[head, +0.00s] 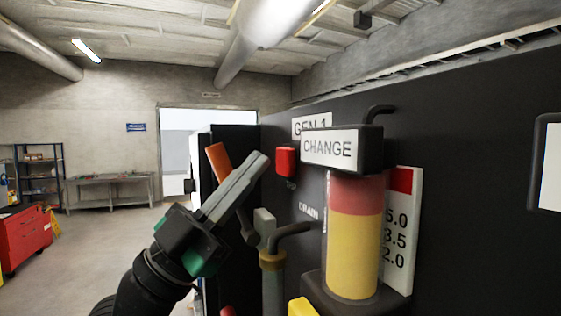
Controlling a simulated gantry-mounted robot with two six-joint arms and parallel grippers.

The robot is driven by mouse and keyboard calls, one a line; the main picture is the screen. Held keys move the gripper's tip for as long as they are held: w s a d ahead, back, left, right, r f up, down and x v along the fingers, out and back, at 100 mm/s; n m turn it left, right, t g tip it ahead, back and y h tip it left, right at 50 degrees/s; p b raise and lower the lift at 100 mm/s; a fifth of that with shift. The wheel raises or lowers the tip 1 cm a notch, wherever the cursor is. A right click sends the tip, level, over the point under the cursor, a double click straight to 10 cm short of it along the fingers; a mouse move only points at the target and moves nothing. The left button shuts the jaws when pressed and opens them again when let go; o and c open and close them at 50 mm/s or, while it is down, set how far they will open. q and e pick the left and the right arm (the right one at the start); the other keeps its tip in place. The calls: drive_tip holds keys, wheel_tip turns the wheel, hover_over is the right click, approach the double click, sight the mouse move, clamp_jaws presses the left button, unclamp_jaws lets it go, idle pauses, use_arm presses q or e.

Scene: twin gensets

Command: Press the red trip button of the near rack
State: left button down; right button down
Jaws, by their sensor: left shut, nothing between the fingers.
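The red trip button (286,161) sits on the dark face of the near rack (455,130), below the "GEN 1" label (311,125) and left of the "CHANGE" label (330,148). My left gripper (258,163) comes up from the lower left, tilted to the upper right. Its fingers are together with nothing between them. In the picture the tips end just left of the button, with a small gap. I cannot tell the gap in depth. My right gripper is not in view.
A red and yellow cylinder (353,240) with a scale plate (402,235) stands out from the rack at right. An orange lever (218,162) and a drain valve (272,262) are close to my gripper.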

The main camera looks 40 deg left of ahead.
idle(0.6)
use_arm(q)
drive_tip(key=shift+w+d, duration=0.2)
drive_tip(key=shift+w, duration=0.15)
drive_tip(key=shift+w+d+b, duration=0.25)
drive_tip(key=shift+w+b, duration=0.15)
drive_tip(key=shift+w, duration=0.05)
idle(0.6)
drive_tip(key=shift+s, duration=0.1)
drive_tip(key=shift+s+a, duration=0.45)
drive_tip(key=shift+s, duration=0.25)
drive_tip(key=shift+s+a+b, duration=0.15)
drive_tip(key=shift+s+a, duration=0.25)
drive_tip(key=shift+s, duration=0.35)
drive_tip(key=shift+s+a+b, duration=0.15)
drive_tip(key=shift+s+a, duration=0.25)
drive_tip(key=shift+s, duration=0.3)
drive_tip(key=shift+s+a+b, duration=0.15)
drive_tip(key=shift+s+a, duration=0.25)
drive_tip(key=shift+s, duration=0.35)
drive_tip(key=shift+d, duration=0.1)
